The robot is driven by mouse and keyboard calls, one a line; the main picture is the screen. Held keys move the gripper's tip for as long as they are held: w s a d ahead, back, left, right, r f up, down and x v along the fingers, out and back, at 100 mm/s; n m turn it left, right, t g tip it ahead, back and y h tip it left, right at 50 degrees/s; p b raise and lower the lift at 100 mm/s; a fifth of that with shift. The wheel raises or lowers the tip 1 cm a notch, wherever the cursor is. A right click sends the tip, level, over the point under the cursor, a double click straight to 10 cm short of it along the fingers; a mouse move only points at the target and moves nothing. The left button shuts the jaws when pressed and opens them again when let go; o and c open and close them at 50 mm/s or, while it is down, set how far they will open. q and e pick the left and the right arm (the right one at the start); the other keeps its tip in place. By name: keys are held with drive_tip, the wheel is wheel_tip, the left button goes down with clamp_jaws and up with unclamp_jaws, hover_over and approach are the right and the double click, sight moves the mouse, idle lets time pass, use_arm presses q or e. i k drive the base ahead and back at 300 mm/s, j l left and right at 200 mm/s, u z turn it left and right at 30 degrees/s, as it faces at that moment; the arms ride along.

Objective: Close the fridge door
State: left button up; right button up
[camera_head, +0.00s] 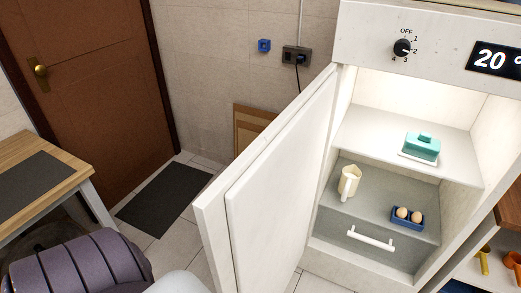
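The white fridge (345,20) stands at the right of the head view, lit inside. Its door (270,165) is open wide and swung out to the left, toward me. Inside, a teal butter dish (422,148) sits on the upper shelf. A cream jug (349,181) and a blue tray (408,222) with eggs stand on the lower shelf. A drawer with a white handle (370,237) is below. Neither of my grippers shows in this view.
A wooden table (62,165) with a dark mat is at the left. A brown room door (90,70) and a dark floor mat (165,200) are behind it. A wooden board (252,122) leans against the wall. Shelves with orange and yellow items (512,260) stand at the lower right.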

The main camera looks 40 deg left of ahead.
sight(253, 220)
drive_tip(key=k+j, duration=0.1)
drive_tip(key=j, duration=0.3)
drive_tip(key=k+j, duration=0.1)
drive_tip(key=j, duration=0.3)
drive_tip(key=k+j, duration=0.1)
drive_tip(key=j, duration=0.3)
drive_tip(key=k+j, duration=0.1)
drive_tip(key=j, duration=0.35)
